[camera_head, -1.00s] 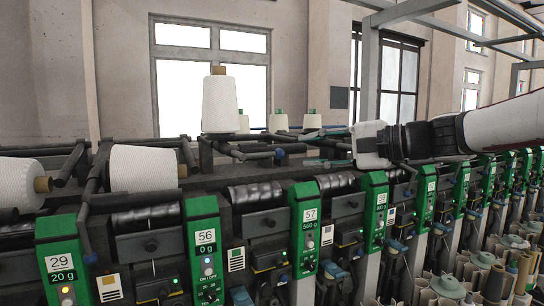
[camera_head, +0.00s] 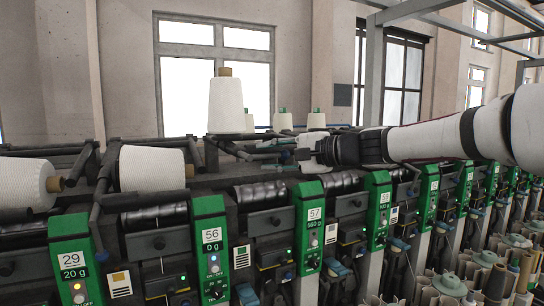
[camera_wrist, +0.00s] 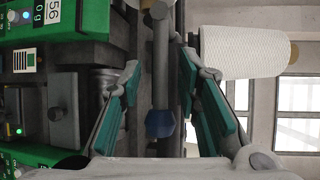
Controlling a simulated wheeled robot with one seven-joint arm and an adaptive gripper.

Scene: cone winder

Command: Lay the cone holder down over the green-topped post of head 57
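The dark cone holder (camera_wrist: 161,60), a bar with a blue knob (camera_wrist: 160,123) at its end, runs between my fingers in the wrist view. My gripper (camera_wrist: 158,95) is open, its green-padded fingers to either side of the bar with gaps showing. In the head view my gripper (camera_head: 292,158) is behind the green head 57 panel (camera_head: 316,214), and its fingers partly hide the holder there. Small green-topped pieces (camera_head: 283,110) show beyond the machine at small white cones. I cannot tell which post belongs to head 57.
A large white cone (camera_head: 227,106) stands upright left of my gripper; it also shows close to the fingers in the wrist view (camera_wrist: 243,52). Cones (camera_head: 152,168) lie on their sides further left. Panel 56 (camera_head: 211,235) and black rollers (camera_head: 262,192) line the front.

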